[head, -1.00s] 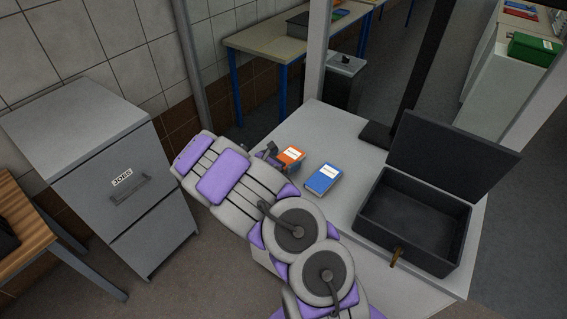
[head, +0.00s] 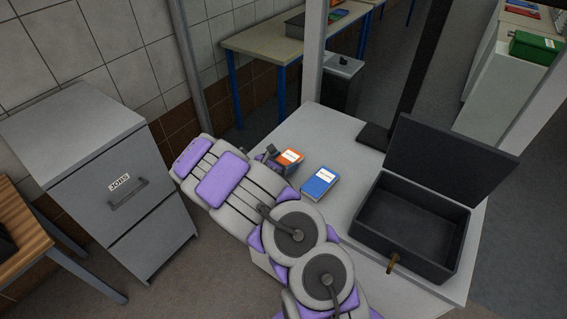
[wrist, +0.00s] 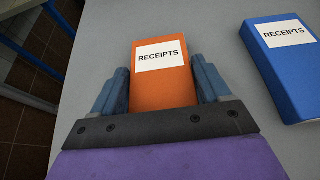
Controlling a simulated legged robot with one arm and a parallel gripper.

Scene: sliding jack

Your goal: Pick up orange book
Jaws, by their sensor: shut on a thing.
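The orange book (head: 290,158) has a white label and is at the left part of the light grey table (head: 325,125), partly hidden by my arm in the head view. In the wrist view the orange book (wrist: 163,88), labelled RECEIPTS, sits between the two fingers of my gripper (wrist: 163,92). The fingers are shut on its two sides. I cannot tell whether the book is clear of the table top.
A blue book (head: 320,183) lies just right of the orange one; it also shows in the wrist view (wrist: 285,65). An open black box (head: 412,222) with raised lid stands at the table's right. A grey filing cabinet (head: 120,190) stands left.

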